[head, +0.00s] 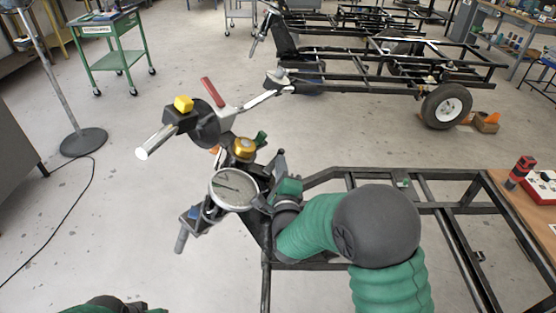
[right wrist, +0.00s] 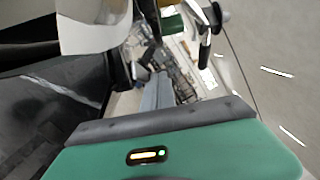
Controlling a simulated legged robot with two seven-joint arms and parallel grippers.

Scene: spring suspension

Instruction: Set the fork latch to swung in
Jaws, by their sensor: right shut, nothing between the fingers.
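The front fork assembly (head: 212,128) stands at the front end of a black tube frame (head: 345,175) in the head view. It carries a round dial gauge (head: 233,190), a gold knob (head: 243,148), a small green tab (head: 261,137), a red lever (head: 212,92) and a yellow cap (head: 184,104). I cannot tell which part is the fork latch or how it is set. My right gripper (head: 279,165) is just right of the gauge, close to the assembly, shut and empty. Its fingers show in the right wrist view (right wrist: 157,92). Whether it touches anything is unclear. My left gripper is out of view.
A second kart frame (head: 390,70) is behind. A green cart (head: 115,55) and a pole stand (head: 83,141) are at the left. The floor left of the assembly is mostly clear.

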